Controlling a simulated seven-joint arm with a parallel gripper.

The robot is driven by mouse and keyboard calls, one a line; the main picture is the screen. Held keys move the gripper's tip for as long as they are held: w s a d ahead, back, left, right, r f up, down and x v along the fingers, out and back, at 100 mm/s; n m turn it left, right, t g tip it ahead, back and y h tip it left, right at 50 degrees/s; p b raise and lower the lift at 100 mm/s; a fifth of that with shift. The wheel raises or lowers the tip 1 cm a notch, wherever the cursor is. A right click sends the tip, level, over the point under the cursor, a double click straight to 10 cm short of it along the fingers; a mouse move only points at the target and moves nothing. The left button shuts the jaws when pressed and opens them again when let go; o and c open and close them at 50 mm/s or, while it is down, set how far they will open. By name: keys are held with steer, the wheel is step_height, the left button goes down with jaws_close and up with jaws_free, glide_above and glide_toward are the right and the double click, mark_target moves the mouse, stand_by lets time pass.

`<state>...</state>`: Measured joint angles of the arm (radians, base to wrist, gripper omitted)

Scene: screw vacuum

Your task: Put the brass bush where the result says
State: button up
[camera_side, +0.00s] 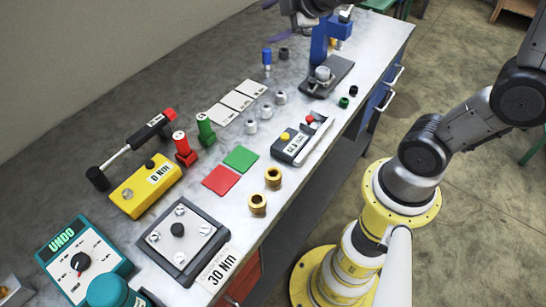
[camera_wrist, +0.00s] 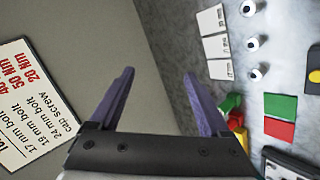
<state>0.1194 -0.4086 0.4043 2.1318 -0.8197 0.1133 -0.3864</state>
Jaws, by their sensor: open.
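Two brass bushes stand on the bench in the side view, one (camera_side: 273,177) right of the coloured squares and one (camera_side: 257,204) nearer the front. A green square (camera_side: 240,159) and a red square (camera_side: 221,180) lie flat beside them, both bare. They also show in the wrist view, green (camera_wrist: 281,105) above red (camera_wrist: 279,129). A grey gauge block (camera_side: 294,146) with a yellow button has small lettering I cannot read. My gripper (camera_wrist: 160,85) is open and empty, its purple fingers apart; it is partly cut off at the top of the side view.
A blue press (camera_side: 325,60) stands at the far end. Three white cards (camera_side: 237,101), several silver parts (camera_side: 266,111), red and green stands, a torque wrench (camera_side: 140,143), a yellow tester (camera_side: 146,188) reading 0 Nm and a bolted plate (camera_side: 184,238) crowd the bench. A lettered sign (camera_wrist: 30,105) hangs on the wall.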

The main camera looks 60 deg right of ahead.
steer(key=s+a+f+n+g+y, duration=0.1)
steer(key=s+a+f+n+g, duration=0.15)
steer(key=a, duration=0.25)
steer(key=s+a+f+n+g, duration=0.1)
steer(key=s+a+g, duration=0.25)
steer(key=a, duration=0.25)
steer(key=n+g+y, duration=0.1)
steer(key=n+g, duration=0.2)
steer(key=g, duration=0.2)
glide_above(273, 169)
steer(key=s+a, duration=0.1)
step_height(273, 169, down, 4)
steer(key=f, duration=1.5)
steer(key=shift+w, duration=0.2)
jaws_close()
